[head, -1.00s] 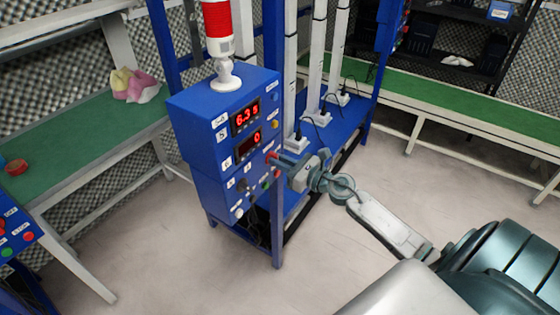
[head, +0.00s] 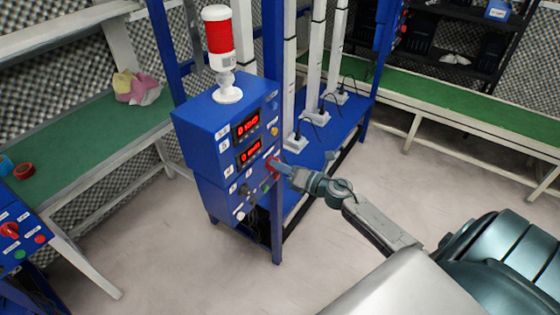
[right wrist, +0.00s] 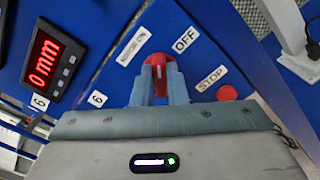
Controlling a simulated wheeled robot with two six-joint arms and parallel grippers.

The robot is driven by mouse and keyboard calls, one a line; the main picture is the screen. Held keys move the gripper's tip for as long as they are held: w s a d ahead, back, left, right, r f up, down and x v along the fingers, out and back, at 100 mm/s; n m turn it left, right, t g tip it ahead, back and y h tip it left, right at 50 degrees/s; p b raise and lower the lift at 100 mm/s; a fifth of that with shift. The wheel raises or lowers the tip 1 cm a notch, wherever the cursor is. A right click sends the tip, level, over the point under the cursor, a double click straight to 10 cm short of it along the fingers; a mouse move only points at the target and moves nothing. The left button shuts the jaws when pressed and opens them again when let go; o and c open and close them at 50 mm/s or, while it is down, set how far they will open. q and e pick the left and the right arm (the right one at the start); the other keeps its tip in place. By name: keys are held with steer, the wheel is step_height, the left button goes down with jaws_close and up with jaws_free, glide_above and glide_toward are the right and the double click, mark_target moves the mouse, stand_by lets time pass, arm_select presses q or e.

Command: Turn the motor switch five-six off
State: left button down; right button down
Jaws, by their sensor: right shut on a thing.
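The red rotary motor switch (right wrist: 158,62) sits on the blue control box (head: 207,130), between a motor ON label (right wrist: 132,47) and an OFF label (right wrist: 185,40). My right gripper (right wrist: 159,88) has its two fingers on either side of the switch knob and is shut on it. In the head view my right gripper (head: 278,166) meets the red knob at the box's right edge, where the fingers largely hide it. A white line on the knob shows between the fingers, but I cannot tell its exact setting. My left gripper is not in view.
A red STOP button (right wrist: 227,93) sits close to the right finger. A red-and-white signal lamp (head: 220,45) stands on the box. Another blue panel (head: 20,235) is at the lower left, below a green bench (head: 75,150).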

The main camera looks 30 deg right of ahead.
steer(key=shift+f+m+p, duration=0.15)
steer(key=shift+m+p, duration=3)
steer(key=shift+m, duration=1.45)
steer(key=c, duration=1.4)
jaws_free()
steer(key=shift+c, duration=0.2)
steer(key=shift+d, duration=0.1)
